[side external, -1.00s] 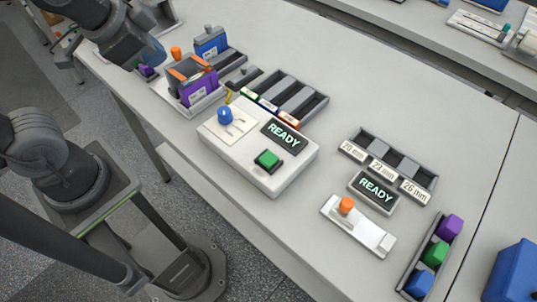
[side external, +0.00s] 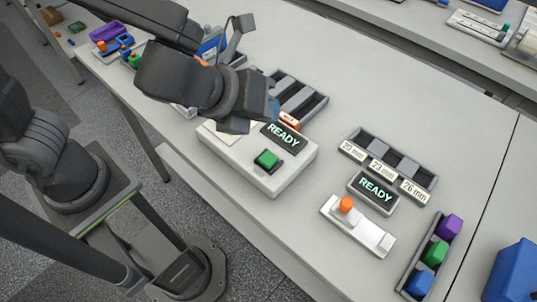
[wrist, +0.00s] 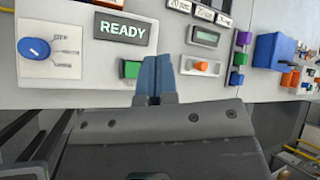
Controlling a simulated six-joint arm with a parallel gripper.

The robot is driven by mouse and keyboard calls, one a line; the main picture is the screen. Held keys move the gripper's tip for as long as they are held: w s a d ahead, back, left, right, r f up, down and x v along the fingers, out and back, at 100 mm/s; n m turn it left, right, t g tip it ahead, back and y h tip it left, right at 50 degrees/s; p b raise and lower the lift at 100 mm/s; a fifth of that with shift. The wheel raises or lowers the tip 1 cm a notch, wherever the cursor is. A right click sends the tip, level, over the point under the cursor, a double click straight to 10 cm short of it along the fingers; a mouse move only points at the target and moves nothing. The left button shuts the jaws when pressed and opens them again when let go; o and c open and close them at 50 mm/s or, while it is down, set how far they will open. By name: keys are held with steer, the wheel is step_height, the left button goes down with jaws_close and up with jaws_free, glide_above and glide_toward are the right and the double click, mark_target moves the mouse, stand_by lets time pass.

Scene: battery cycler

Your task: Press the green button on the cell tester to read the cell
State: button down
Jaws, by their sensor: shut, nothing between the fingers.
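The cell tester (side external: 232,157) is a white box on the bench with a green button (side external: 267,159) and a dark display (side external: 281,138) reading READY. In the wrist view the green button (wrist: 131,69) shows just left of my gripper (wrist: 155,65), whose blue fingers are shut together and empty. The tester's blue knob (wrist: 35,48) shows there at the left, by an OFF label. In the side view my gripper (side external: 272,110) is partly hidden by my wrist, above the tester near its display. My wrist hides the knob in that view. No contact with the button shows.
A second READY display (side external: 375,189) stands right of the tester, with a slotted holder (side external: 430,181) behind it and a white fixture with an orange knob (side external: 346,205) in front. A rack of coloured blocks (side external: 433,254) and a blue box (side external: 513,274) lie farther right.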

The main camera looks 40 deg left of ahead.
mark_target(266, 157)
steer(key=shift+f, duration=0.15)
steer(key=shift+f, duration=4.3)
steer(key=shift+f, duration=0.4)
steer(key=shift+f, duration=0.5)
steer(key=shift+r, duration=0.95)
steer(key=shift+r, duration=2.5)
